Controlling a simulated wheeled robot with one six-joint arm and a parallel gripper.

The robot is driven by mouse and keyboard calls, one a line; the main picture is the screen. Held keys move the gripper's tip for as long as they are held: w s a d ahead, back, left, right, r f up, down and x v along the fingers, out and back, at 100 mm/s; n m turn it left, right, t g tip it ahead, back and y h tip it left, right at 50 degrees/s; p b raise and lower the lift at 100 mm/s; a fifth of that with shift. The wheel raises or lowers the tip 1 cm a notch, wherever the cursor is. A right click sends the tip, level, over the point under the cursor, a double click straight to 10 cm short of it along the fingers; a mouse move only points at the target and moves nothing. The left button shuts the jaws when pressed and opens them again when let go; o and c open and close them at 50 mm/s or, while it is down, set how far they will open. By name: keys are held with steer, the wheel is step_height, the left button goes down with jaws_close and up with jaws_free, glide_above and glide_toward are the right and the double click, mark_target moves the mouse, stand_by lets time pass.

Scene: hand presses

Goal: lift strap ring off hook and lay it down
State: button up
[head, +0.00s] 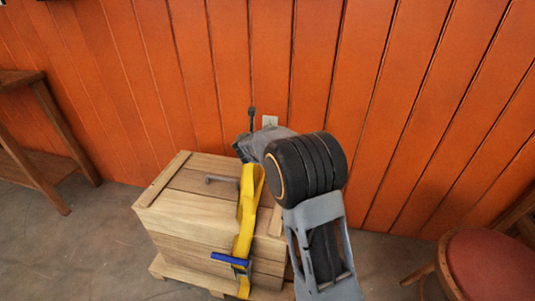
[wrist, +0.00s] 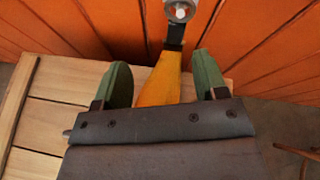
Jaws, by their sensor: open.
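A yellow strap (head: 246,215) runs over a wooden crate (head: 165,221) and down its front, through a blue-handled buckle (head: 231,260). In the wrist view the strap (wrist: 160,86) runs away from me, narrowing to a dark end piece (wrist: 175,37). A round silver ring-like part (wrist: 180,10) with a pale centre shows beyond it at the top edge. I cannot make out the hook or how the ring sits on it. My gripper (wrist: 163,67) is open, its green fingers on either side of the strap in the picture; contact cannot be told. My arm hides the crate's back right corner in the head view.
An orange plank wall (head: 180,70) stands close behind the crate. A grey handle (head: 222,180) lies on the crate top. A wooden table (head: 40,140) is at left, a chair with a red seat (head: 490,264) at right. Floor is clear left of the crate.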

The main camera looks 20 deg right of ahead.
steer(key=shift+w+d+f+m+g+h+b, duration=0.15)
steer(key=shift+w+d+f+m+h+b, duration=0.35)
steer(key=shift+w+d+f, duration=1.25)
steer(key=shift+w+d+f+m+g+h+b, duration=0.1)
steer(key=shift+w+d+f+m+b, duration=0.45)
steer(key=shift+w+d+f, duration=1.2)
steer(key=shift+w+d+f+m+g+h+b, duration=0.25)
steer(key=shift+w+d+f+m, duration=0.7)
steer(key=shift+w+f, duration=0.85)
steer(key=shift+w+d+r, duration=0.1)
steer(key=shift+w+r, duration=0.2)
steer(key=shift+r, duration=0.05)
steer(key=shift+c, duration=0.2)
steer(key=c, duration=1)
